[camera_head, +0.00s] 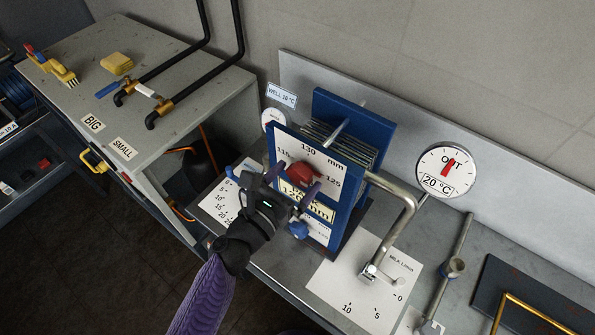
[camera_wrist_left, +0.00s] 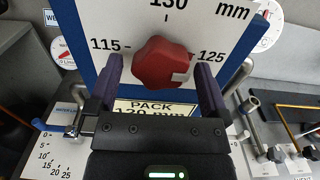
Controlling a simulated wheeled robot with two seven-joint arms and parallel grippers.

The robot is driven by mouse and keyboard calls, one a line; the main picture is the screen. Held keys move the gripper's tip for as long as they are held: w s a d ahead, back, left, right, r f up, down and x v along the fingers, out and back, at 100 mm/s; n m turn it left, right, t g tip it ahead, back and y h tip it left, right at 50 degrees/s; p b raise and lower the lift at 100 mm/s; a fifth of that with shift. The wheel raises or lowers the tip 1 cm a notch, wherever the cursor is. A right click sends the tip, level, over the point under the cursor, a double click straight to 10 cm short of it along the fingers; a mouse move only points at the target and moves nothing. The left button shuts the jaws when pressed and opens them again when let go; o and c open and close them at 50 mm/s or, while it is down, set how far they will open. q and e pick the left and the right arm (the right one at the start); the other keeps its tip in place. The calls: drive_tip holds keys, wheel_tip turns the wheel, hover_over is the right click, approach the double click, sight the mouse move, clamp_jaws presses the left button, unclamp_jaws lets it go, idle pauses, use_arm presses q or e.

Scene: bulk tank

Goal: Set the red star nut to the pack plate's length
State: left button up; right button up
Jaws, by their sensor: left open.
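The red star nut (camera_head: 303,174) sits on the white dial face of the blue-framed plate pack (camera_head: 345,205). In the left wrist view the nut (camera_wrist_left: 162,62) has a white mark at its lower right, below the 125 label. The dial reads 115 at left, 130 at top and 125 at right, in mm. A cream pack plate (camera_wrist_left: 160,106) below the nut appears to read "PACK 120 mm", its lower part hidden by my gripper. My left gripper (camera_wrist_left: 158,78) is open, one finger on each side of the nut, with gaps visible. My right gripper is not in view.
A bent steel pipe and lever (camera_head: 385,250) stand right of the pack over a milk scale card (camera_head: 365,284). A round gauge (camera_head: 444,172) is on the back wall. A grey bench (camera_head: 150,60) with valves, brush and sponge is at left.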

use_arm(q)
drive_tip(key=shift+w+d, duration=0.35)
drive_tip(key=shift+w, duration=0.1)
drive_tip(key=c, duration=1.2)
drive_tip(key=shift+m, duration=0.4)
drive_tip(key=m+b, duration=0.2)
drive_tip(key=m, duration=0.1)
drive_tip(key=shift+f, duration=0.1)
drive_tip(key=m+b, duration=0.2)
drive_tip(key=m, duration=0.3)
drive_tip(key=shift+m, duration=0.3)
drive_tip(key=m+b, duration=0.1)
drive_tip(key=m, duration=0.3)
drive_tip(key=shift+m, duration=2.1)
